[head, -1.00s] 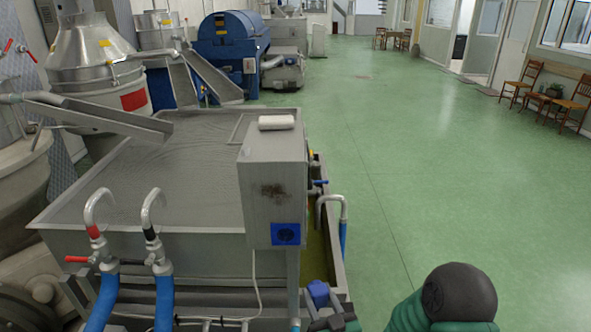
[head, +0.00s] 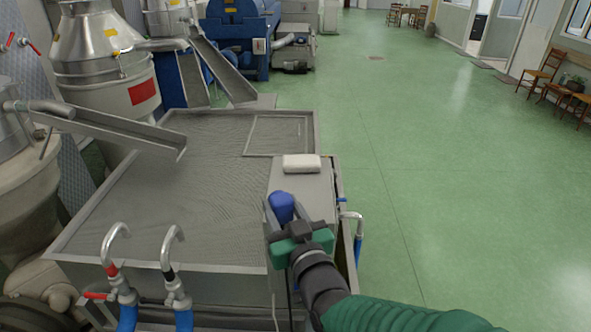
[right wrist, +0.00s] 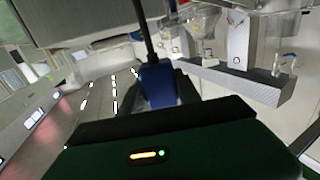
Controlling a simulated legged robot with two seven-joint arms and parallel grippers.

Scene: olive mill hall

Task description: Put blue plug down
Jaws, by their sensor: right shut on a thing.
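The blue plug (head: 281,205) is held between the fingers of my right gripper (head: 283,214). In the head view it is in front of the grey box at the front right corner of the wide metal basin, and I cannot tell whether it touches the box. In the right wrist view the blue plug (right wrist: 158,84) sits between the dark fingers, with a dark cable running up from it. The gripper hides the lower front of the box. My left gripper is in neither view.
The grey box (head: 310,188) carries a white block (head: 301,163) on top. The metal basin (head: 95,207) spreads to the left. Two curved pipes (head: 170,250) with valves stand at the basin's front. Green floor (head: 440,180) is open at right.

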